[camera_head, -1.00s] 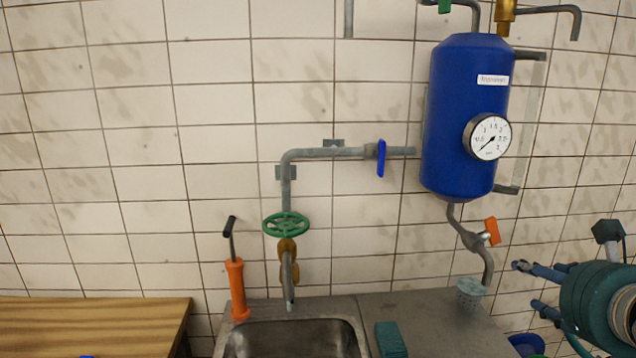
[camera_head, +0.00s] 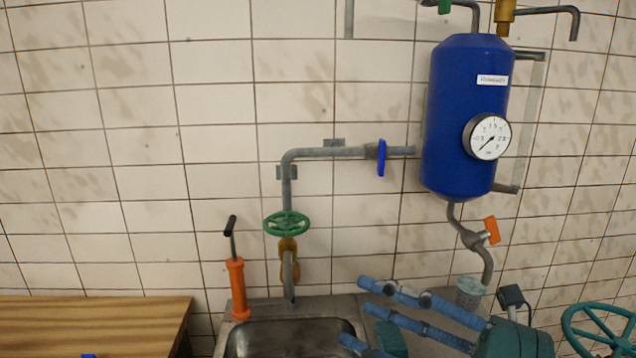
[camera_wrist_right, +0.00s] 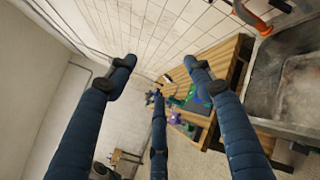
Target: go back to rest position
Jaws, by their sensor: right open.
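My right gripper (camera_head: 356,312) reaches in from the lower right in the head view. Its blue fingers are spread, point left and pass in front of the sink's right side and the counter. In the right wrist view the gripper (camera_wrist_right: 159,76) is open, with nothing between its fingers. My left gripper is not seen in the head view.
Nearby are a metal sink (camera_head: 290,325), an orange hand pump (camera_head: 237,288), a green handwheel (camera_head: 287,223) and a blue tank (camera_head: 466,120) with a gauge. A teal handwheel (camera_head: 575,335) stands at lower right. A wooden table (camera_head: 90,320) is at left.

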